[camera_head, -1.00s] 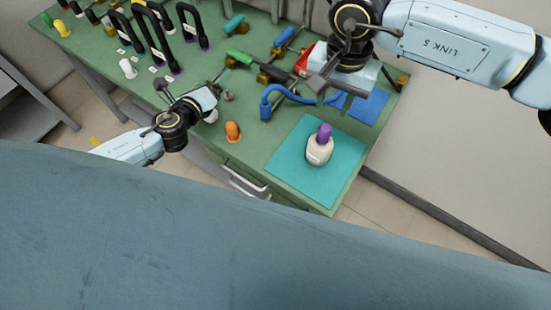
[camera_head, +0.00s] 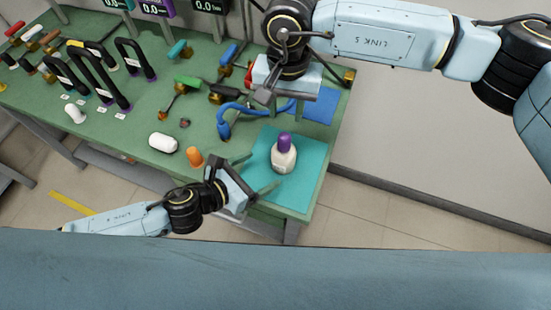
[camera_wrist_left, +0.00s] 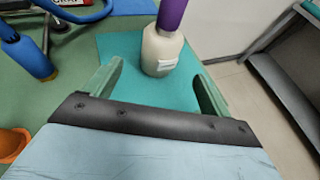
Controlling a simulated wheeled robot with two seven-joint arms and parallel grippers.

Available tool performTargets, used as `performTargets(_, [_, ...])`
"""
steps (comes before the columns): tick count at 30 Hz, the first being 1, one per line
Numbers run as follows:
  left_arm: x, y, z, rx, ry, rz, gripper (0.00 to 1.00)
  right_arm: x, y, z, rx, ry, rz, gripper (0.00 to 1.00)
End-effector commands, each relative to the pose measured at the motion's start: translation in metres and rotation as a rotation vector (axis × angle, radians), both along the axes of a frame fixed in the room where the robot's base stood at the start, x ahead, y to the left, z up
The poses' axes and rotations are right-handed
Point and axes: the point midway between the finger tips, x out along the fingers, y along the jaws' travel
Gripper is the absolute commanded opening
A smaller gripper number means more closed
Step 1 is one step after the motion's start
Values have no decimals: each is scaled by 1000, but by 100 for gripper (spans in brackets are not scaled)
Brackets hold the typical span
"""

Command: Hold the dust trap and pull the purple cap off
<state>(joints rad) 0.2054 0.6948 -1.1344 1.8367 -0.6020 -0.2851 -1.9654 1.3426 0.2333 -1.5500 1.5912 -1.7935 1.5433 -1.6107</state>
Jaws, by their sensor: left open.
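The dust trap (camera_head: 284,160) is a cream bottle with a small label, standing upright on a teal mat (camera_head: 304,184). The purple cap (camera_head: 285,142) sits on its top. In the left wrist view the bottle (camera_wrist_left: 161,52) stands ahead, just beyond my fingertips, with the cap (camera_wrist_left: 171,14) cut by the top edge. My left gripper (camera_head: 262,172) is open and empty, to the left of the bottle, its fingers pointing toward it. My right gripper (camera_head: 280,100) is above and behind the bottle, over the bench; its fingers are partly hidden by its wrist.
An orange cap-like piece (camera_head: 195,157) and a white cylinder (camera_head: 163,143) stand left of the mat. A blue hose piece (camera_head: 224,128) and a blue mat (camera_head: 317,108) lie behind. Black arched handles (camera_head: 95,78) stand further left on the green bench.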

Motion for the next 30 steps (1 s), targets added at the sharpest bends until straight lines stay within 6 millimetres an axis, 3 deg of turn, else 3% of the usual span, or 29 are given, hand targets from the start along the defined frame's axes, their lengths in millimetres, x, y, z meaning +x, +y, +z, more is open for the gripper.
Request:
performTargets(12, [51, -51, -29, -1, 1, 2, 83, 0, 0, 0, 0, 0, 0, 36])
performTargets(28, [63, -62, -37, 0, 0, 1, 83, 0, 0, 0, 0, 0, 0, 36])
performTargets(30, [63, -62, -36, 0, 0, 1, 76, 0, 0, 0, 0, 0, 0, 36])
